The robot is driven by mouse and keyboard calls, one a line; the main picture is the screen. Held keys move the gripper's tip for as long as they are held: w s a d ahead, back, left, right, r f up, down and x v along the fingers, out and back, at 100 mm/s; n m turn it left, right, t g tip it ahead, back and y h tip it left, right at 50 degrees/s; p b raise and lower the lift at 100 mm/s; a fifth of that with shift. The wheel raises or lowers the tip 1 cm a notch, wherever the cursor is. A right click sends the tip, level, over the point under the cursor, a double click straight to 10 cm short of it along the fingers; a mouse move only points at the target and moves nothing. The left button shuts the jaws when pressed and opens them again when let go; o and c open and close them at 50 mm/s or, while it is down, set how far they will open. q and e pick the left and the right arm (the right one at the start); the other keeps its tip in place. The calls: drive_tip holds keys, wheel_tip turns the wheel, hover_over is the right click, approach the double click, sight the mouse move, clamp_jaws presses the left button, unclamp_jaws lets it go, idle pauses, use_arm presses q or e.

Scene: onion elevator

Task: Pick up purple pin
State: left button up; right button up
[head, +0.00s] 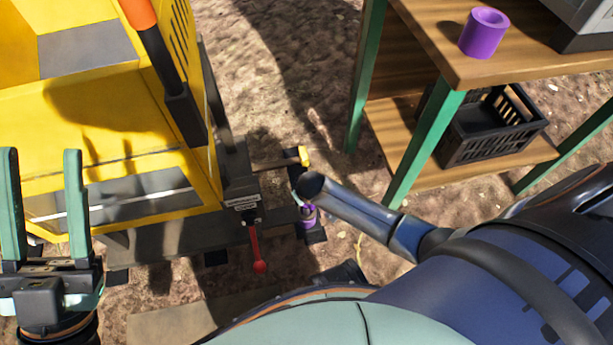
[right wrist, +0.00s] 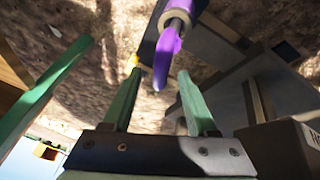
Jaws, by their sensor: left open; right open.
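The purple pin (right wrist: 165,58) shows in the right wrist view, with its rounded end between the fingertips of my right gripper (right wrist: 159,74). The right gripper is open; I cannot tell whether either finger touches the pin. In the head view a small purple part (head: 308,215) shows just below the end of my right arm, beside the yellow machine; my wrist hides most of the right gripper there. My left gripper (head: 43,155) is open and empty at the lower left, in front of the yellow machine (head: 125,125).
A wooden table (head: 445,45) with green legs stands at the upper right. A purple cylinder (head: 483,35) is on its top and a black crate (head: 485,135) on its lower shelf. A red-knobbed lever (head: 256,245) and a yellow-tipped part (head: 303,156) stick out near the pin.

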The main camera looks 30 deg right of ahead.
drive_tip(key=b+x, duration=0.1)
drive_tip(key=x, duration=0.1)
drive_tip(key=shift+w+f, duration=0.1)
drive_tip(key=shift+f, duration=0.25)
use_arm(q)
drive_tip(key=shift+d+f, duration=0.2)
drive_tip(key=shift+f, duration=0.95)
use_arm(e)
drive_tip(key=shift+r, duration=0.1)
clamp_jaws()
